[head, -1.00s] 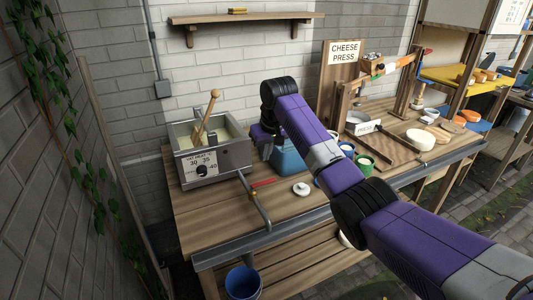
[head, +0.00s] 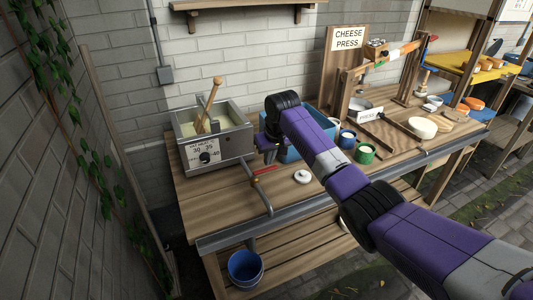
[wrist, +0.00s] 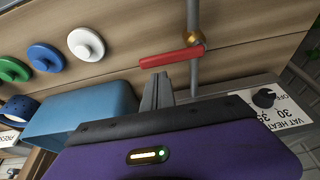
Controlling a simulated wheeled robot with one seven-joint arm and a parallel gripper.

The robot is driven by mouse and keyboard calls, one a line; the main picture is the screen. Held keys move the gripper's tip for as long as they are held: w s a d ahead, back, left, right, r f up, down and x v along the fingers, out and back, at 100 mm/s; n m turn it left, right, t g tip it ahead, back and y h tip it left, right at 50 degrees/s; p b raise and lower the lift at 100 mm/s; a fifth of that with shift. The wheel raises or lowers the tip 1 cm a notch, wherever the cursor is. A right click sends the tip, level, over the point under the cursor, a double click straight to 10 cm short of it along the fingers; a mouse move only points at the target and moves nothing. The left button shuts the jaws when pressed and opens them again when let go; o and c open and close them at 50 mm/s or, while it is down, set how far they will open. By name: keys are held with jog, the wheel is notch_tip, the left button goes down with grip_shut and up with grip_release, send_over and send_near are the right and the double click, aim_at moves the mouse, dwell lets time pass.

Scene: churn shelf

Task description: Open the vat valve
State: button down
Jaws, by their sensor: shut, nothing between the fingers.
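The vat (head: 237,146) is a grey metal box on the left of the bench, with pale liquid and a wooden paddle in it. An outlet pipe (head: 262,195) runs from it to the bench's front edge. On the pipe is the valve's red lever (head: 264,170), with a brass fitting (wrist: 196,39). In the wrist view the lever (wrist: 171,58) lies crosswise to the pipe. My gripper (head: 270,156) is shut and empty, just beside the lever. In the wrist view its fingertips (wrist: 158,76) are close to the lever's free end; I cannot tell if they touch.
A blue bucket (head: 244,267) stands below the pipe's end. A blue tub (head: 290,150) is behind my gripper. The cheese press (head: 347,75) stands farther right.

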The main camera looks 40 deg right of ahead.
jog(key=shift+s+a, duration=0.15)
jog(key=shift+s, duration=0.2)
